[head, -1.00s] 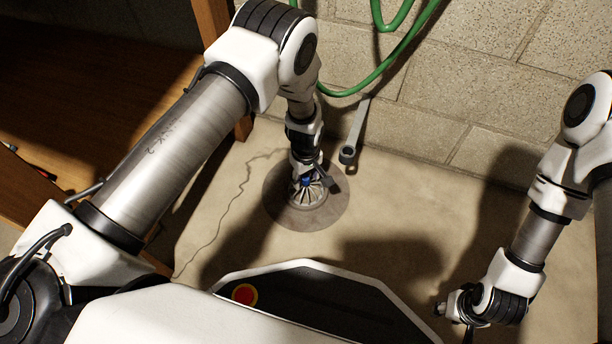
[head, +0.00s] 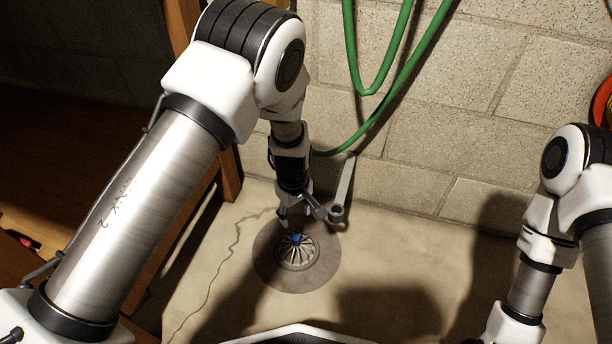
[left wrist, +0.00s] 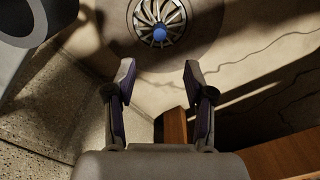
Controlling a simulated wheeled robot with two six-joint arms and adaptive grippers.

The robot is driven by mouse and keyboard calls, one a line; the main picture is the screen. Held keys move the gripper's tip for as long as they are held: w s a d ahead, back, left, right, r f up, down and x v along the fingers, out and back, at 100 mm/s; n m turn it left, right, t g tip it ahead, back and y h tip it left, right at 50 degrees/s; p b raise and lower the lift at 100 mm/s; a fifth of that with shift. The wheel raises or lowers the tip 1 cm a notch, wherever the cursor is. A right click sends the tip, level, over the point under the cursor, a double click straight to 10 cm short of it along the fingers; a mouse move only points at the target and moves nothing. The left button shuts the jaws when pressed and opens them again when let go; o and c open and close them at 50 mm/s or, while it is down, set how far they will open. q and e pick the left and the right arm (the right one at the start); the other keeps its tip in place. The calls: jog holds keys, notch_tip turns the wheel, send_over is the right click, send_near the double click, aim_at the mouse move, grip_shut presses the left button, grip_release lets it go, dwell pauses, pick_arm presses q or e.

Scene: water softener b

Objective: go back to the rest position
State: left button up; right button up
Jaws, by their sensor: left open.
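My left gripper (head: 304,213) is above the round floor drain grate (head: 297,259), on its wall side. In the left wrist view its two fingers (left wrist: 159,80) are spread with nothing between them. The slotted drain grate also shows at the top of that view (left wrist: 145,17), beyond the fingertips. A small blue piece (head: 297,239) sits at the grate's centre; it also shows in the left wrist view (left wrist: 160,34), clear of the fingers. My right arm comes in at the right, but its gripper is below the head picture's edge.
A grey wrench-like bar (head: 344,187) leans on the block wall (head: 440,130), close beside my left gripper. A green hose (head: 390,110) hangs on the wall. A wooden post (head: 229,172) and shelf stand at the left. The floor right of the drain is clear.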

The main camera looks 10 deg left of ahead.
pick_arm(q)
jog(key=s+a+r+m+g+p, duration=0.1)
jog(key=s+a+r+m+p, duration=0.3)
jog(key=s, duration=0.6)
jog(key=s+a+g+p, duration=0.1)
jog(key=s+a+p, duration=0.2)
jog(key=s+p, duration=0.5)
jog(key=s+a+r+m+p, duration=0.2)
jog(key=s+a+r+p, duration=0.15)
jog(key=s, duration=0.85)
jog(key=w+r+m+t+p, duration=0.1)
jog(key=r+p, duration=1.8)
jog(key=w+r+m+t+p, duration=0.1)
jog(key=w+r+m+p, duration=0.1)
jog(key=r+p, duration=1.6)
jog(key=shift+d+r+m+p, duration=0.3)
jog(key=shift+r+p, duration=0.05)
jog(key=shift+p, duration=0.2)
